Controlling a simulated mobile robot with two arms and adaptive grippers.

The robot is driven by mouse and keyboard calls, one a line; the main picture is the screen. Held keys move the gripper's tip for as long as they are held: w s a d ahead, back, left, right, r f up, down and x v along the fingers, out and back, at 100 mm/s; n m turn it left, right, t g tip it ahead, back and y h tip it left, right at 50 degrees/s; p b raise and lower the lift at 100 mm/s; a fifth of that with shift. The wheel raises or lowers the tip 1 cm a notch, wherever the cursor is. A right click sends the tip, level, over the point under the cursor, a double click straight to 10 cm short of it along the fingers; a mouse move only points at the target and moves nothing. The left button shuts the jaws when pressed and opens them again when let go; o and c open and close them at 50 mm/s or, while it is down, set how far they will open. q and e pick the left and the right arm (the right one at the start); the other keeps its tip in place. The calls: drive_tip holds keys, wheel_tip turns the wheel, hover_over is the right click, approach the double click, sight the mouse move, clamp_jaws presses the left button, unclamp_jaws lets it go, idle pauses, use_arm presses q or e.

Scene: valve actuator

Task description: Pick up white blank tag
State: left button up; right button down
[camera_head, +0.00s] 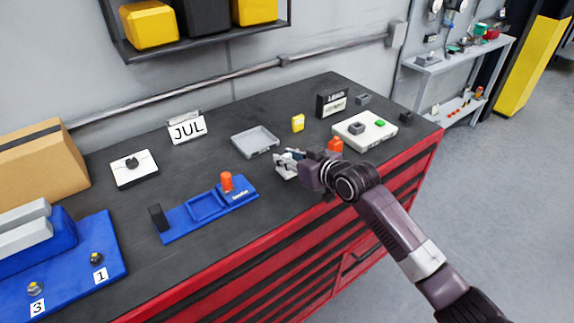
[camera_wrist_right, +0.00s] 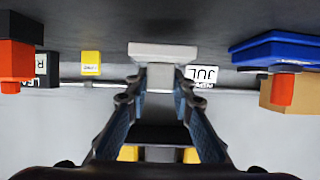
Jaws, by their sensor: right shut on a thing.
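My right gripper (camera_head: 284,160) is low over the workbench, between the grey tray and the bench's front edge. In the right wrist view its two fingers (camera_wrist_right: 160,84) are closed on a small, plain, pale flat piece, the white blank tag (camera_wrist_right: 160,77). I see no print on it. In the head view the fingers largely hide the tag, and I cannot tell whether it touches the bench. My left gripper is not in view.
A grey tray (camera_head: 256,142) lies just behind the gripper. A white base (camera_head: 375,138), an orange block (camera_head: 335,146) and a yellow tag (camera_head: 298,123) are nearby. A JUL sign (camera_head: 187,130) stands behind.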

sight(287, 155)
wheel_tip(287, 155, up, 18)
drive_tip(key=b, duration=0.3)
drive_tip(key=shift+f, duration=0.25)
idle(0.5)
